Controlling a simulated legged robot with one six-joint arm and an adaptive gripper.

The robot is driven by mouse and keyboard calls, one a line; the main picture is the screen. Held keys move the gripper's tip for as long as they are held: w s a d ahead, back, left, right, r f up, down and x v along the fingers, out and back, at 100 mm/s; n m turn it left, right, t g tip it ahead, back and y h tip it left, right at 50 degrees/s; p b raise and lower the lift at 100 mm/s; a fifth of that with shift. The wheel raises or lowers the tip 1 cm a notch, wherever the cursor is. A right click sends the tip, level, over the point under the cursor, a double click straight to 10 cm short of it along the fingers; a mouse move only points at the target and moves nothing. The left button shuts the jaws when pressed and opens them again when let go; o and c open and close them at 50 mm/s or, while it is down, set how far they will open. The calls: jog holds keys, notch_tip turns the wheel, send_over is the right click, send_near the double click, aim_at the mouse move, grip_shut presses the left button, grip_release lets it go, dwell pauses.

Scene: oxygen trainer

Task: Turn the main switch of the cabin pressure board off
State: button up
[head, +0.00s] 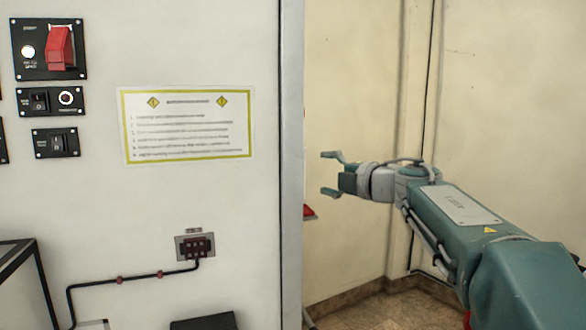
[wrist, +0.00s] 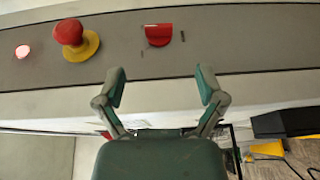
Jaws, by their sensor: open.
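A black switch plate (head: 76,63) is at the upper left of the white panel in the head view. It carries a red covered switch (head: 60,47) and a lit white lamp (head: 28,52). Below it are two smaller plates with black rocker switches, the upper one (head: 39,101) and the lower one (head: 56,143). The labels are too blurred to tell which is the main switch. My gripper (head: 327,173) is open and empty, right of the panel's edge and apart from these switches. It also shows in the wrist view (wrist: 160,80).
A yellow-bordered notice (head: 187,124) and a small socket box (head: 195,245) with a cable are on the panel. The wrist view shows a grey strip with a red mushroom button (wrist: 69,32) on a yellow base, a red half-round part (wrist: 158,35) and a glowing lamp (wrist: 22,51).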

jog(key=x, duration=0.9)
jog(key=shift+w+a, duration=0.2)
jog(key=shift+a, duration=0.1)
jog(key=shift+d, duration=0.15)
